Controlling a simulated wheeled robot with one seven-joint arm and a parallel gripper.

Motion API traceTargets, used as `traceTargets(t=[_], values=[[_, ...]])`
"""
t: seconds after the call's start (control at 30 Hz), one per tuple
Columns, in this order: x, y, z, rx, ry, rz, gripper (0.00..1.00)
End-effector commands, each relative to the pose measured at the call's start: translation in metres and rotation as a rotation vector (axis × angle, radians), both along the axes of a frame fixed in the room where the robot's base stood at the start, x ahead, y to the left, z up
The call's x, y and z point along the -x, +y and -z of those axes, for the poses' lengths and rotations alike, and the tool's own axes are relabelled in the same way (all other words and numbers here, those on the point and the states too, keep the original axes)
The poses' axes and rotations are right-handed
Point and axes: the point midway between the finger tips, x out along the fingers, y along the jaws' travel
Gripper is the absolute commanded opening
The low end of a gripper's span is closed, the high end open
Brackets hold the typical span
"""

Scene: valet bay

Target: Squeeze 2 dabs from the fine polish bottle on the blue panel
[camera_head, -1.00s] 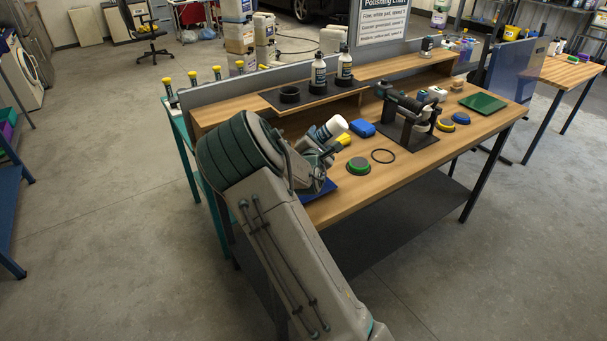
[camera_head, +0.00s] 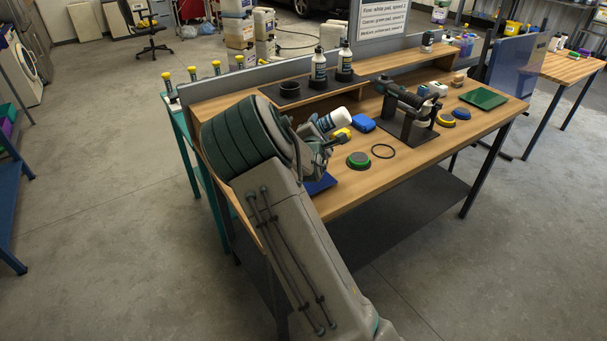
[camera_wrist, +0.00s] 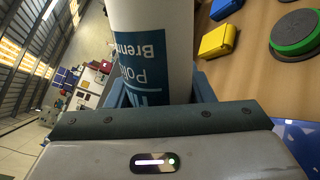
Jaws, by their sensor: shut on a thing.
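My gripper (camera_head: 314,136) is shut on a white bottle (camera_head: 334,118) with a blue label. In the wrist view the bottle (camera_wrist: 150,45) stands between the fingers, and its partly visible upside-down label shows "Poli" and "Bren". In the head view the bottle is tilted, its white end pointing up and right; its other end is hidden by my gripper. The blue panel (camera_head: 318,184) lies at the near left of the bench, partly hidden behind my arm, below the gripper. A piece of it shows at the right of the wrist view (camera_wrist: 302,140). I cannot see any dabs on it.
A polisher (camera_head: 408,103) sits farther right, and a green panel (camera_head: 483,98) at the far right. Two bottles (camera_head: 319,70) stand on the shelf.

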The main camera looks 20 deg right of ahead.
Motion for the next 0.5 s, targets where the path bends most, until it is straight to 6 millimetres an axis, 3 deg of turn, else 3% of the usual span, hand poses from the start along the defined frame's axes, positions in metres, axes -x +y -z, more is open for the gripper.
traceTargets(t=[0.5], values=[[-0.0002,-0.0002,0.001,-0.289,-0.106,0.0,0.2]])
